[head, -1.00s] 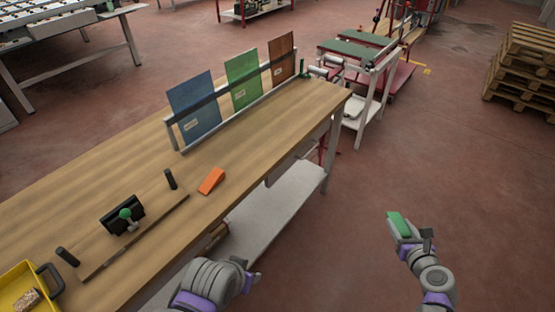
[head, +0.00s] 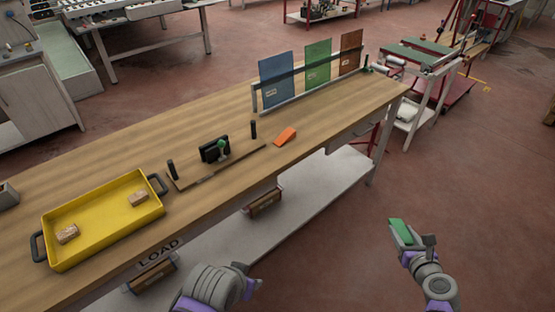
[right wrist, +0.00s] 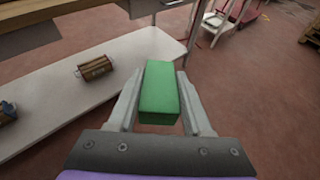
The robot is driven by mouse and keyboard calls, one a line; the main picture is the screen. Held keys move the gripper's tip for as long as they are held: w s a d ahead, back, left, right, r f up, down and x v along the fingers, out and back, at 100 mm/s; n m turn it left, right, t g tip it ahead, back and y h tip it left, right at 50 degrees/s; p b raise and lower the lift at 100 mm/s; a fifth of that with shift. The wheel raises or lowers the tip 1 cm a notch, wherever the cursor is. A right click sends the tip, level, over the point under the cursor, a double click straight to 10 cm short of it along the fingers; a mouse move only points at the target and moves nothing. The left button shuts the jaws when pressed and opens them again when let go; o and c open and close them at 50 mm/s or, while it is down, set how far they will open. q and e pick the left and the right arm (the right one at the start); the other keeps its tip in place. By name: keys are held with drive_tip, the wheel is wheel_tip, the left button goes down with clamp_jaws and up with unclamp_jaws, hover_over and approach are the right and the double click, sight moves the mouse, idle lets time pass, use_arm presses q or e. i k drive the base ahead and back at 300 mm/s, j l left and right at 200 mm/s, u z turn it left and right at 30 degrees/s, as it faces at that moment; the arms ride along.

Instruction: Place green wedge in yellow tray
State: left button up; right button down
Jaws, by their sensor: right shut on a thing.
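The green wedge (head: 401,231) is held by my right gripper (head: 405,243), out over the floor to the right of the workbench. In the right wrist view the green wedge (right wrist: 159,88) sits between the two fingers of my right gripper (right wrist: 160,105), which are shut on it. The yellow tray (head: 107,239) stands on the left part of the wooden bench, with black handles and two wooden blocks inside. My left arm shows at the bottom of the head view; its fingertips are too unclear to judge.
An orange wedge (head: 285,137) lies on the bench (head: 215,187). A fixture board with black posts (head: 253,130) stands between it and the tray. A rack holds blue, green (head: 317,64) and brown panels. A white lower shelf (head: 318,186) carries brown rolls.

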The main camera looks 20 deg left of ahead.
sight(105, 219)
drive_tip(key=k+u, duration=0.1)
drive_tip(key=u, duration=2.45)
drive_tip(key=i, duration=1)
